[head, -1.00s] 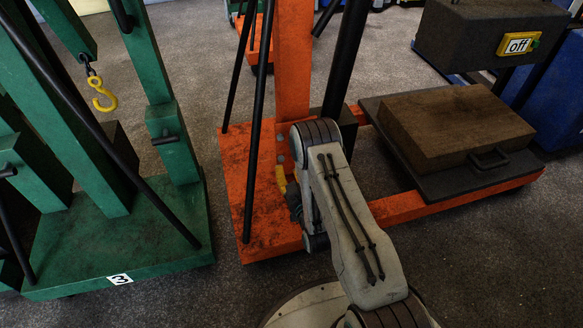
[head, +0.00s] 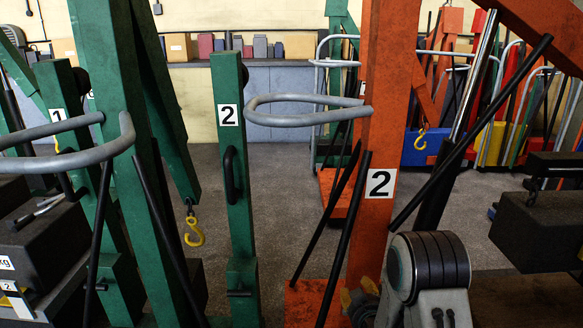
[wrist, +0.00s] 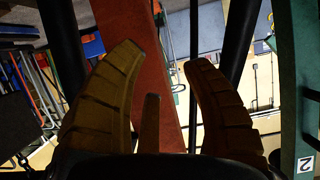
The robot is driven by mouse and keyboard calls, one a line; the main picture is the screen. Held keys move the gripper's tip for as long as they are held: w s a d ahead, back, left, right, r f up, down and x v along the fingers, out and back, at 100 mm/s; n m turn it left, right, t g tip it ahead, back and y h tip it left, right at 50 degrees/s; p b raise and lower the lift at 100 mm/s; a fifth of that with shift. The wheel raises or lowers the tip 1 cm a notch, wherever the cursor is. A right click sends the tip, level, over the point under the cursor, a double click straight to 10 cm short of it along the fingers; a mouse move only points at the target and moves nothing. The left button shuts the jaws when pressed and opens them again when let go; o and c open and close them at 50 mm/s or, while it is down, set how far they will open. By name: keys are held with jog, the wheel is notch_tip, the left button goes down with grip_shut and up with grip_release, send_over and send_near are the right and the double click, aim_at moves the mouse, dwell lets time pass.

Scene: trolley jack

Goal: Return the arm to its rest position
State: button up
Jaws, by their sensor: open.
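My arm (head: 432,275) shows at the bottom right of the head view, its grey and black joint in front of the orange crane. Part of my gripper shows low beside it as small yellow pieces. In the wrist view my gripper (wrist: 163,60) has its two yellow-brown fingers spread apart. Nothing is held between them. A reddish post (wrist: 160,75) passes behind the gap between the fingers. I cannot tell how far that post is from the fingertips.
The orange crane post (head: 383,140), marked 2, stands close behind my arm. A dark block (head: 540,230) hangs at right. Green posts (head: 231,130) and a yellow hook (head: 193,232) stand left. Grey handle loops (head: 300,120) jut out. Grey floor (head: 300,210) lies open behind.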

jog(key=s+r+g+p, duration=0.2)
jog(key=s+r+p, duration=0.25)
jog(key=r, duration=0.45)
jog(key=s+r+g+p, duration=0.1)
jog(key=s+r+p, duration=0.2)
jog(key=r+p, duration=0.35)
jog(key=s+r+g+p, duration=0.2)
jog(key=s+r+p, duration=0.1)
jog(key=r, duration=0.7)
jog(key=s+r+g+p, duration=0.2)
jog(key=s+r+p, duration=0.5)
jog(key=s, duration=0.5)
jog(key=s+r+g+p, duration=0.3)
jog(key=s+r+p, duration=0.3)
jog(key=s+r, duration=0.5)
jog(key=shift+s+r+p, duration=0.35)
jog(key=shift+s+p, duration=0.05)
jog(key=shift+s, duration=0.65)
